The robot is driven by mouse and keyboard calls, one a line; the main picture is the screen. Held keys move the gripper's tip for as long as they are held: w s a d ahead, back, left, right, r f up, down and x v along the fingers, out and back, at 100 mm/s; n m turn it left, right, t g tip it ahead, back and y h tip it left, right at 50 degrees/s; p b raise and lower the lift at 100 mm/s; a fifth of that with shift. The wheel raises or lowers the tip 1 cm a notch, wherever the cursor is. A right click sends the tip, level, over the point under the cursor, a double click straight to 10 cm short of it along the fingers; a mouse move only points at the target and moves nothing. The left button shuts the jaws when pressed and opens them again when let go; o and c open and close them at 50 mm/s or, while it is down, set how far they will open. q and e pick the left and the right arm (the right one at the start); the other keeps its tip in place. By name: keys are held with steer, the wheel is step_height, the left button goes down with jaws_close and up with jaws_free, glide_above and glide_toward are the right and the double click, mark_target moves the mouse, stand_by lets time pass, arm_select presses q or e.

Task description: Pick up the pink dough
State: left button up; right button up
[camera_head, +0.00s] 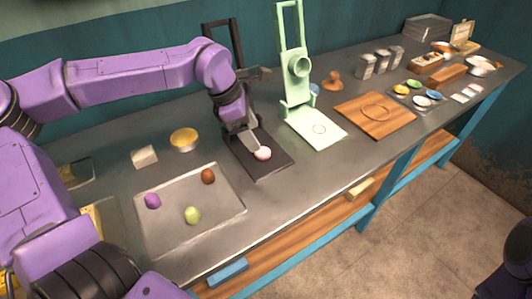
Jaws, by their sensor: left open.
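The pink dough (263,153) is a small pale pink lump on the black press base (262,170). My left gripper (251,146) reaches down over the base from above, with its fingertips right at the dough's left side. It is open; whether the fingers touch the dough or lie around it, I cannot tell. Part of the dough may be hidden behind the fingers. My right gripper is not in view.
A light green press (318,130) stands just right of the black one. A wooden board (375,115) lies further right. The table's front edge is near.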

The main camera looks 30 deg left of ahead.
mark_target(263, 151)
arm_select(q)
steer(key=x, duration=0.6)
steer(key=shift+d+f, duration=0.15)
steer(key=shift+f, duration=0.05)
steer(key=c, duration=1.2)
